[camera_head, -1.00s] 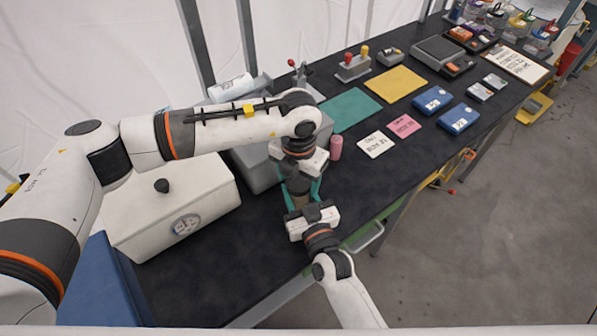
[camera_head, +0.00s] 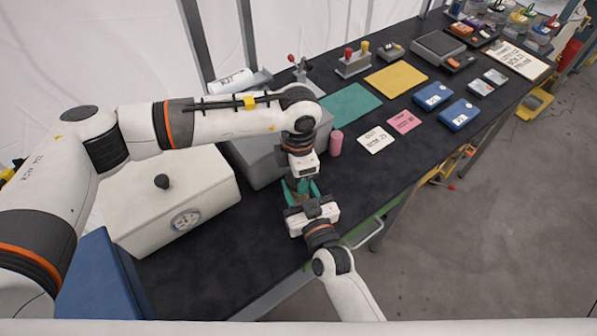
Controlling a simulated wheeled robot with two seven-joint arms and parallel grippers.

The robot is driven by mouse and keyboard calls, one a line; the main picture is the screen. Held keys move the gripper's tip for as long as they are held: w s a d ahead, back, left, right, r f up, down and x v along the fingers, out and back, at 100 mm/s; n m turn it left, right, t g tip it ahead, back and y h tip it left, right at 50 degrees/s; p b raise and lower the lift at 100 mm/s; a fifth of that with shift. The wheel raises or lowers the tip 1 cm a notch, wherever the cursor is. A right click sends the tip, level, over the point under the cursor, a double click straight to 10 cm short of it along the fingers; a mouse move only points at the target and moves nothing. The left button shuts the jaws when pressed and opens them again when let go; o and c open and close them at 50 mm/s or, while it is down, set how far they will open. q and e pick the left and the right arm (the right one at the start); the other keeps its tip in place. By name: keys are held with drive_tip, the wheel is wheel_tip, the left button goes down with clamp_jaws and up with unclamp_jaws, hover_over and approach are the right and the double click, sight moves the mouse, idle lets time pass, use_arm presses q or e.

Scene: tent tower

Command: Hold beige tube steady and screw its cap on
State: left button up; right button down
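My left gripper (camera_head: 301,183) comes in from above and points down at a spot in front of the grey box. My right gripper (camera_head: 304,203) comes from the table's front edge, just below it in the picture. The two nearly meet. A small beige-brown patch between them may be the beige tube, but it is almost wholly hidden. The cap cannot be made out. Teal pieces show on both sides of this spot; I cannot tell whether they are fingers or a holder. The fingertips of both grippers are too covered to show their opening.
A pink cylinder (camera_head: 335,143) stands close to the right of my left gripper. A grey box (camera_head: 258,160) and a white box with a dial (camera_head: 180,205) stand on the left. Cards (camera_head: 375,140), a teal mat (camera_head: 350,106) and blue boxes (camera_head: 458,116) lie farther right.

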use_arm(q)
drive_tip(key=o, duration=1.1)
drive_tip(key=shift+o, duration=0.2)
wheel_tip(320, 180, up, 12)
use_arm(e)
drive_tip(key=c, duration=0.7)
unclamp_jaws()
drive_tip(key=shift+s, duration=0.1)
